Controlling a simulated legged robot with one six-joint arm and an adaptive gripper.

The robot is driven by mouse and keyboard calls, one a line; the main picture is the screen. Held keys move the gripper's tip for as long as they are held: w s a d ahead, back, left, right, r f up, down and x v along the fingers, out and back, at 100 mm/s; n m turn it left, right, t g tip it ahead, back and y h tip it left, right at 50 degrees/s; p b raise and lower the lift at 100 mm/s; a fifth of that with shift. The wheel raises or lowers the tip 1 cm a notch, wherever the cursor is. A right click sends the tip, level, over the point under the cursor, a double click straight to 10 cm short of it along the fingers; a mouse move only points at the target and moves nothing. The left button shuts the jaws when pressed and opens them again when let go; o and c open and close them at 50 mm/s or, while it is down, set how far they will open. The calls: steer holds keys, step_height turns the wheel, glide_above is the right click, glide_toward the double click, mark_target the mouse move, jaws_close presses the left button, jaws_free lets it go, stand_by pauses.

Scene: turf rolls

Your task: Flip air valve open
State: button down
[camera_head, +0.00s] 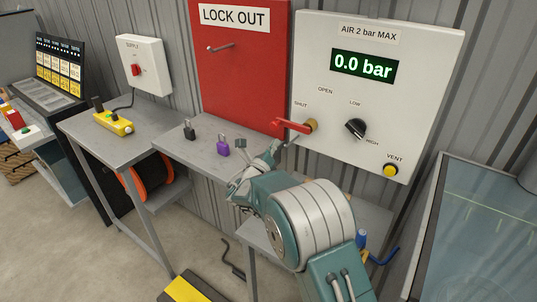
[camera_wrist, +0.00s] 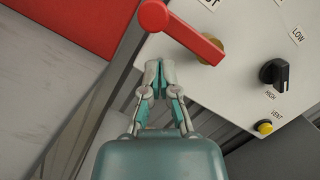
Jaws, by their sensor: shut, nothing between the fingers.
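The air valve has a red lever handle (camera_head: 292,126) on a brass hub (camera_head: 311,125), on the white air panel (camera_head: 432,60). The lever lies nearly level and points left, toward the SHUT label; the OPEN label is above. The display (camera_head: 364,66) reads 0.0 bar. My gripper (camera_head: 276,146) is just below the lever's left part. In the wrist view my gripper (camera_wrist: 160,64) is shut and empty, its fingertips just below the red lever (camera_wrist: 182,34). I cannot tell whether they touch it.
A black pressure knob (camera_head: 355,128) and yellow vent button (camera_head: 390,170) are right of the valve. A red lock out board (camera_head: 240,70) is left of the panel. Black (camera_head: 189,131) and purple (camera_head: 223,148) padlocks stand on the grey bench (camera_head: 180,146).

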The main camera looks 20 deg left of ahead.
mark_target(282, 125)
steer(key=w, duration=0.2)
steer(key=w+r+m, duration=0.1)
steer(key=shift+a, duration=0.4)
stand_by(0.4)
steer(key=shift+d+r+m, duration=0.2)
steer(key=shift+m, duration=0.1)
